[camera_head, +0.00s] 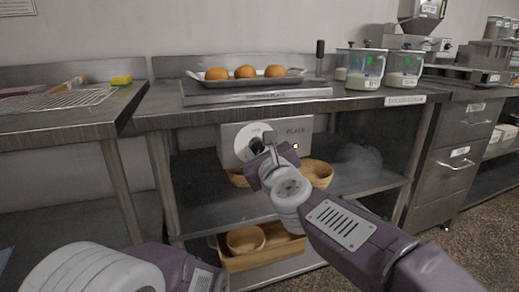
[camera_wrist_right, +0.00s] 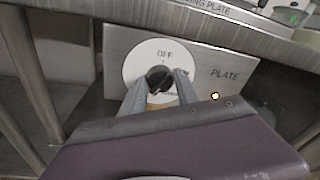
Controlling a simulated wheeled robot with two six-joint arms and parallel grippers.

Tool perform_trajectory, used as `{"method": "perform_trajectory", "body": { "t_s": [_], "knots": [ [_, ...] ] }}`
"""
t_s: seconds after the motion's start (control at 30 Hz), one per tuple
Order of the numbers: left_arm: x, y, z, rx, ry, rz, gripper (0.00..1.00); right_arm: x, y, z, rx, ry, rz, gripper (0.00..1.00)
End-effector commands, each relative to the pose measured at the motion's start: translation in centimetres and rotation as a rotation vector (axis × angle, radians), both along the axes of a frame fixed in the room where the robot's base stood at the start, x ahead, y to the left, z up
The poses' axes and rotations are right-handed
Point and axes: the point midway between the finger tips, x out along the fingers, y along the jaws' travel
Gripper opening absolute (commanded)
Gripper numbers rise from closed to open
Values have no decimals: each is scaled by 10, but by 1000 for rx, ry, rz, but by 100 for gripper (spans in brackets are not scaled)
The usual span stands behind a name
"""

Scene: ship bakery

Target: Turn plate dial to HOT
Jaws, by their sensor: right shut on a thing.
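The plate dial is a black knob (camera_wrist_right: 158,79) on a white round face (camera_wrist_right: 135,65), set in a metal panel (camera_wrist_right: 228,72) marked PLATE. OFF is printed at the top of the face; other marks at its right and bottom are partly hidden by the fingers. My right gripper (camera_wrist_right: 160,87) has its two fingers on either side of the knob, shut on it. In the head view, the right gripper (camera_head: 262,147) covers part of the dial face (camera_head: 248,137). I cannot tell exactly where the knob points. My left gripper is out of view.
A small light (camera_wrist_right: 215,96) glows on the panel. Above is the steel counter (camera_head: 160,115) with a tray of several buns (camera_head: 245,72) on the warming plate (camera_head: 210,98). Wooden bowls (camera_head: 318,172) and a wooden crate (camera_head: 280,252) sit on shelves below. Two labelled clear tubs (camera_head: 362,70) stand right.

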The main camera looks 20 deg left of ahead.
Motion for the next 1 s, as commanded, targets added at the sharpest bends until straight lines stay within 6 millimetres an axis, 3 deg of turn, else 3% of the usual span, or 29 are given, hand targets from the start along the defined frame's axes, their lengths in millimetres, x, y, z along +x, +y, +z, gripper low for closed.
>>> {"method": "perform_trajectory", "body": {
  "t_s": [0.17, 0.2, 0.27, 0.67, 1.0],
  "knots": [
    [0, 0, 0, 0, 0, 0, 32, 0, 1, -3, -1, 5, 1, 0],
    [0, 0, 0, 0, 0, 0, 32, 0, 1, -3, -1, 5, 1, 40],
    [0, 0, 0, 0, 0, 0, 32, 0, 1, -3, -2, 4, 1, 56],
    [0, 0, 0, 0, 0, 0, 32, -6, -3, 1, 0, -1, 0, 58],
    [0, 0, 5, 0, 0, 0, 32, -63, -33, 6, 0, 0, 2, 58]
  ]
}}
